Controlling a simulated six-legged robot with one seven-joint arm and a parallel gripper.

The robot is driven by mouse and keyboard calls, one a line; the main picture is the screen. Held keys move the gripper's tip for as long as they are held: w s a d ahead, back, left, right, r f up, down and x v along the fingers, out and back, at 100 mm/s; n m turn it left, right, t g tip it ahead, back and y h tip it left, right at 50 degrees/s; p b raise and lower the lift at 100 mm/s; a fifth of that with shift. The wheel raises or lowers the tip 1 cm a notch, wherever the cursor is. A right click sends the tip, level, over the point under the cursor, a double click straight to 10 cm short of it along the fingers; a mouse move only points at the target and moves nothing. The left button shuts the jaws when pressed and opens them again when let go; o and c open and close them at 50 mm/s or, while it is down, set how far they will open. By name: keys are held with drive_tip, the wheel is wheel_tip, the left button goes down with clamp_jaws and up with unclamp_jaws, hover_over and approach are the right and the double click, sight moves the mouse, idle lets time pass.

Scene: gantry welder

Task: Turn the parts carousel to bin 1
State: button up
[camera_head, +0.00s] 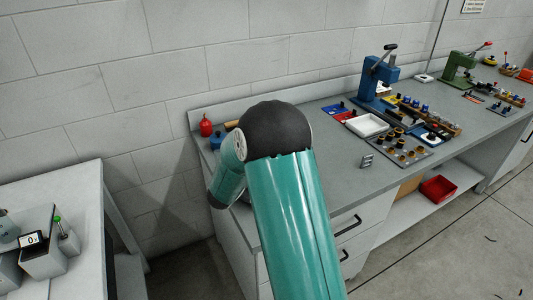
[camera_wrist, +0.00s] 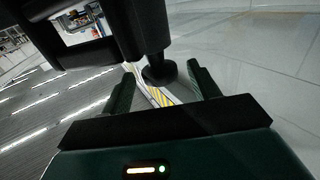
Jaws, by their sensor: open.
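I cannot make out a parts carousel or a bin marked 1 in either view. My gripper (camera_wrist: 161,84) shows in the wrist view with its two dark fingers spread apart and nothing held between them. A dark post with a flared round end (camera_wrist: 159,73) shows beyond and between the fingers; I cannot tell what it is or whether it is touched. In the head view my teal arm with its black joint reaches over the front of the grey workbench (camera_head: 335,183) and hides part of it; my gripper is out of sight there.
The workbench carries a blue press (camera_head: 376,82), a white tray (camera_head: 366,125), a red bottle (camera_head: 206,127) and a green press (camera_head: 459,68). A red bin (camera_head: 438,188) sits on the shelf below. A pale table at left holds a small display unit (camera_head: 31,240). Floor at right is clear.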

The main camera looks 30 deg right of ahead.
drive_tip(key=v, duration=1.1)
drive_tip(key=shift+s+a, duration=0.2)
drive_tip(key=shift+a, duration=0.05)
drive_tip(key=shift+r, duration=0.1)
drive_tip(key=shift+c, duration=0.2)
